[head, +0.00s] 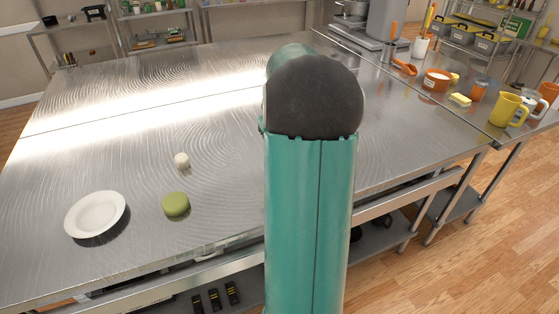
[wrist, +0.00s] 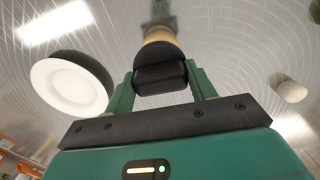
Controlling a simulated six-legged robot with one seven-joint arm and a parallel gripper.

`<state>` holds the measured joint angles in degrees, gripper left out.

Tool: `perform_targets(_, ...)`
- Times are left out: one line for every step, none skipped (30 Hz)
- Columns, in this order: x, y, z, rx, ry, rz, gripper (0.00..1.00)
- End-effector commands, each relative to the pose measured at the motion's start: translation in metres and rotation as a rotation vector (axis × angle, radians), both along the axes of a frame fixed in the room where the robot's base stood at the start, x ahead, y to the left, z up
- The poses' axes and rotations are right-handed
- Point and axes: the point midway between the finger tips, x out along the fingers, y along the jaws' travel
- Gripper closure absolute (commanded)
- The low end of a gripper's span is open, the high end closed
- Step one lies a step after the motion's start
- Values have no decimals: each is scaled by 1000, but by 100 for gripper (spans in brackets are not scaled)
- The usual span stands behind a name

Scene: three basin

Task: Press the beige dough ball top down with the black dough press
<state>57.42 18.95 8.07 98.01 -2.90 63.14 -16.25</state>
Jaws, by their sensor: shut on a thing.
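The small beige dough ball (head: 182,160) stands on the steel table, behind a green dough ball (head: 176,204). In the wrist view a pale rounded lump, which looks like the beige ball (wrist: 290,91), is at the right, apart from my gripper. My gripper (wrist: 162,84) is shut on the black dough press (wrist: 160,77), held between its two green fingers. A tan part shows beyond the black block, with a dark shape above it. In the head view my arm hides the gripper and the press.
A white plate (head: 96,214) lies at the table's left front; the wrist view shows it at left (wrist: 70,86). The steel table (head: 130,165) is otherwise largely clear there. Mugs, a sponge (head: 459,100) and utensils stand on the right counter.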

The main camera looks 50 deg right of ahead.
Motion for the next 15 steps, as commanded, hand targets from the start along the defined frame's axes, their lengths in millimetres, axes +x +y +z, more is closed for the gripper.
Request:
perform_targets(0,0,-2,0,0,0,70)
perform_targets(0,0,-3,0,0,0,70)
perform_targets(0,0,-4,0,0,0,70)
perform_targets(0,0,-5,0,0,0,70)
perform_targets(0,0,-6,1,1,0,70)
perform_targets(0,0,-7,1,1,0,70)
perform_targets(0,0,-8,1,1,0,70)
perform_targets(0,0,-9,1,1,1,70)
perform_targets(0,0,-11,1,0,1,70)
perform_targets(0,0,-11,1,0,1,70)
perform_targets(0,0,-12,1,0,1,70)
perform_targets(0,0,-14,1,1,1,70)
perform_targets(0,0,-14,0,0,1,70)
perform_targets(0,0,-15,0,0,1,70)
perform_targets(0,0,-17,0,0,1,70)
